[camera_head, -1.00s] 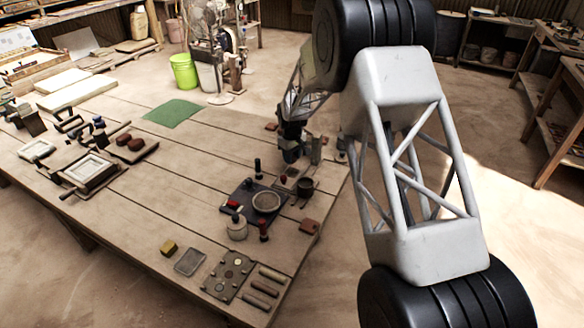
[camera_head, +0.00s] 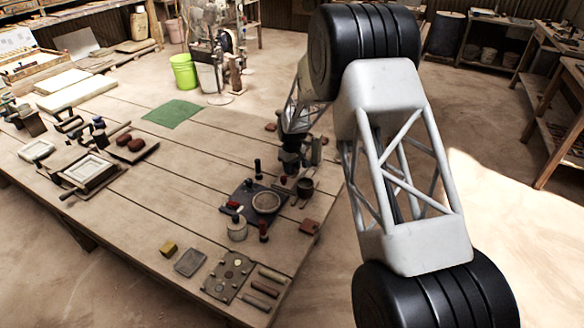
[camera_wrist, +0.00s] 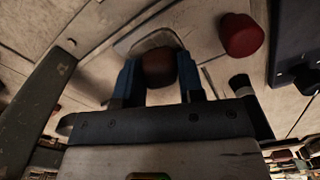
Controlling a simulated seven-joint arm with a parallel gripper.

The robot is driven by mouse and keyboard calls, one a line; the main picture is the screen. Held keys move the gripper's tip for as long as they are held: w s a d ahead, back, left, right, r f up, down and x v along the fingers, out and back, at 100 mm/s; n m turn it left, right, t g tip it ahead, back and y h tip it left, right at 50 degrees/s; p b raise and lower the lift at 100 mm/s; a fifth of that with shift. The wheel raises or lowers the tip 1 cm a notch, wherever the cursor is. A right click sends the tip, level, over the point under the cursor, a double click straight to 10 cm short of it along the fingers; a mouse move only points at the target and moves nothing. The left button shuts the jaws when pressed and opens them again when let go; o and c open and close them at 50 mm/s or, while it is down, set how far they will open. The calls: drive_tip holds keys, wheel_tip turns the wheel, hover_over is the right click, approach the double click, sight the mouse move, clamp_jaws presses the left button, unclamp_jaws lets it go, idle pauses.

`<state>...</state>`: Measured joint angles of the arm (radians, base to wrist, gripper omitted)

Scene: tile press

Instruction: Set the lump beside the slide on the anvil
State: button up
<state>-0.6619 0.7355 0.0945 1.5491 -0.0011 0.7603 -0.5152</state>
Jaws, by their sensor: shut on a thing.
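My gripper (camera_wrist: 159,82) has its two blue fingers closed around a rounded dark brown-red lump (camera_wrist: 158,66). The lump sits between the fingertips, in front of a pale grey plate with a rounded edge (camera_wrist: 140,40). I cannot tell whether the lump touches that plate, nor which piece is the anvil or the slide. In the head view my gripper (camera_head: 291,163) is small and dark, just behind the dark base plate, and the lump cannot be made out there.
A rounded red piece (camera_wrist: 241,36) lies to the right of the fingers, near a dark blue plate (camera_wrist: 292,38). In the head view, the dark base plate (camera_head: 236,209) carries a ring (camera_head: 265,203) and upright handles. The middle-left tabletop (camera_head: 190,165) is bare.

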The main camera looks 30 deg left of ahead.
drive_tip(key=shift+f, duration=0.15)
drive_tip(key=o, duration=0.9)
wheel_tip(320, 180, up, 12)
drive_tip(key=shift+r, duration=0.15)
idle(0.5)
idle(0.9)
